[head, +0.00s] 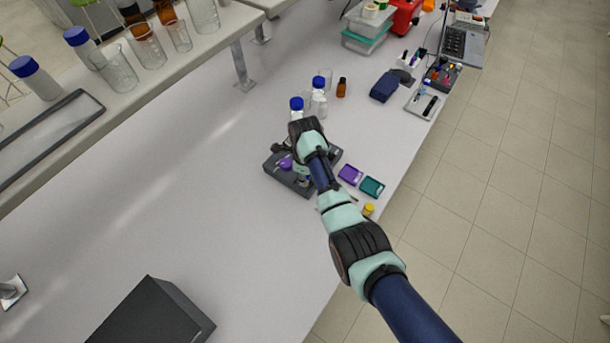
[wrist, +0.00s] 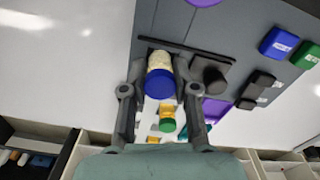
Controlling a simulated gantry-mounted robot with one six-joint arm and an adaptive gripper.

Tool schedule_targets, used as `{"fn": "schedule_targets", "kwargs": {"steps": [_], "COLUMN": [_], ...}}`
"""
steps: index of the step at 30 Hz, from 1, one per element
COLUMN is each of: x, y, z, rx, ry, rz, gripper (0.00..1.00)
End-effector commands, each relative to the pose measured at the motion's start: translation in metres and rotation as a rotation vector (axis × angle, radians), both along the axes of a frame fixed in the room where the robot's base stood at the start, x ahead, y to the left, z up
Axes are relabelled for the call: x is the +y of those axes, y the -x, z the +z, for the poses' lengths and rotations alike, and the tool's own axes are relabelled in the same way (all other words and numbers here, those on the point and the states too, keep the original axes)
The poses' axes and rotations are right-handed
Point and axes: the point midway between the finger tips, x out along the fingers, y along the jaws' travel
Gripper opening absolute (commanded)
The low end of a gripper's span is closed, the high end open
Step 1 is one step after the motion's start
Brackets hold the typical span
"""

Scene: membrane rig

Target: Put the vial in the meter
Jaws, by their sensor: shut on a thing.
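The vial (wrist: 160,82) has a blue cap and a pale cream body. It lies between the two fingers of my gripper (wrist: 160,74), which is shut on it. The grey meter (wrist: 270,85) fills the background behind the vial in the wrist view, and a dark bar crosses it at the vial's far end. I cannot tell whether the vial touches the meter. In the head view the dark meter (head: 283,179) lies on the bench, partly covered by my arm. My gripper and the vial are hidden there.
A black knob (wrist: 210,73) sits right of the vial. A yellow vial with a green cap (wrist: 167,119) shows below it. Purple (head: 350,175) and teal (head: 372,187) boxes lie right of the meter; blue-capped bottles (head: 319,98) stand behind.

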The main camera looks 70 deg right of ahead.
Motion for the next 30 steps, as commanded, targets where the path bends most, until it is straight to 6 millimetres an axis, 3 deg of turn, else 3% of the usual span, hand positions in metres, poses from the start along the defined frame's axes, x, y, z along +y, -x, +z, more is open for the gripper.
{"fn": "schedule_targets", "kwargs": {"steps": [14,15,20,26,28,30], "x": [0.0,0.0,0.0,0.0,0.0001,0.0001], "y": [0.0,-0.0001,0.0,0.0,0.0,0.0], "z": [-0.0007,-0.0007,-0.0007,-0.0007,-0.0008,-0.0008], "rx": [0.0,0.0,0.0,0.0,0.0,0.0], "ry": [0.0,0.0,0.0,0.0,0.0,0.0], "rz": [0.0,0.0,0.0,0.0,0.0,0.0], "gripper": [0.01,0.3,0.57,0.58,0.64,0.64]}}
